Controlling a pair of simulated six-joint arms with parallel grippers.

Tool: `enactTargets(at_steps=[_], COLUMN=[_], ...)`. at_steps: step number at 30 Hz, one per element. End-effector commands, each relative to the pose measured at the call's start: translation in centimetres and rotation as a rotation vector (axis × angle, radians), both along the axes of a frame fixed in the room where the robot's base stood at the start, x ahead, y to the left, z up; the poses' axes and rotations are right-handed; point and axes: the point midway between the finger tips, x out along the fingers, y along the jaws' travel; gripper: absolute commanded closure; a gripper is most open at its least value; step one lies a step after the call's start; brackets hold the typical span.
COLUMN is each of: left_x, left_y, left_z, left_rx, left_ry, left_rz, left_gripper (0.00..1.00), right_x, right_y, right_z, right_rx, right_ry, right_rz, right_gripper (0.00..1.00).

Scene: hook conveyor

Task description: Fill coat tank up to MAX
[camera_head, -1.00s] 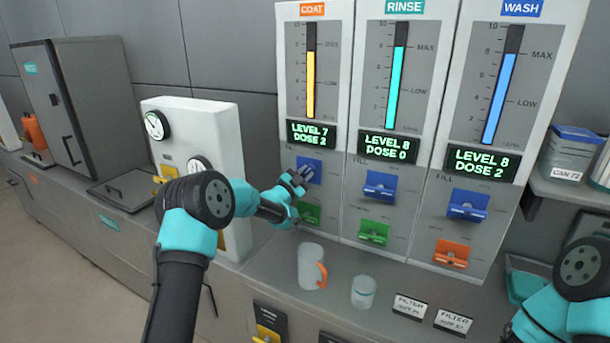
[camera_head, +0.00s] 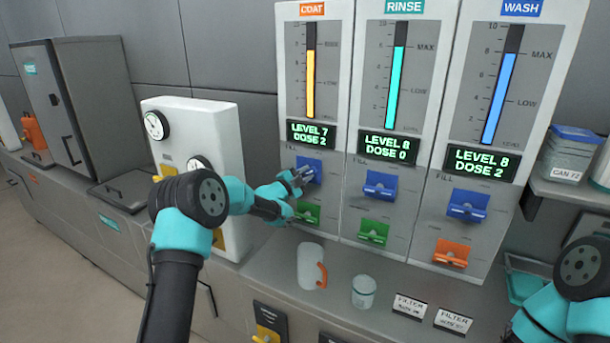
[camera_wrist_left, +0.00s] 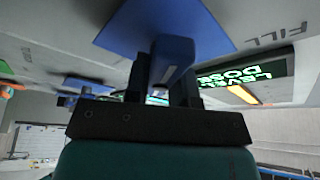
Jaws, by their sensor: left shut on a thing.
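The coat tank panel (camera_head: 330,95) carries an orange COAT label and a yellow level bar (camera_head: 311,84). The bar's top lies a little below the scale's upper mark. Its display (camera_head: 311,133) reads LEVEL 7, DOSE 2. The blue FILL lever (camera_head: 314,167) sits under the display, with a green lever (camera_head: 308,212) below it. My left gripper (camera_head: 301,177) is at the blue lever and shut on it. In the left wrist view the blue lever (camera_wrist_left: 172,60) stands between the fingers. My right arm shows at the lower right; its gripper is out of view.
The rinse panel (camera_head: 425,60) and wash panel (camera_head: 570,50) stand to the right, each with two levers. A white mug (camera_head: 309,266) and a small jar (camera_head: 363,292) stand on the counter below. A white gauge box (camera_head: 215,130) stands left, near my left arm.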

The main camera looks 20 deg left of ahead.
Motion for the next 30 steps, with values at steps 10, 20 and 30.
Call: enactTargets(at_steps=[10, 20, 30], left_x=[-0.01, -0.01, -0.01], left_y=[-0.03, -0.05, -0.08], left_z=[-0.07, -0.13, -0.18], left_rx=[0.301, 0.493, 0.543], left_ry=[-0.062, -0.101, -0.111], left_rz=[0.0, 0.0, 0.0], left_gripper=[1.0, 1.0, 1.0], right_x=[0.0, 0.0, 0.0], right_y=[0.0, 0.0, 0.0], right_z=[0.0, 0.0, 0.0], right_rx=[0.0, 0.0, 0.0], right_ry=[0.0, 0.0, 0.0], right_rz=[0.0, 0.0, 0.0], right_gripper=[0.51, 0.51, 0.51])
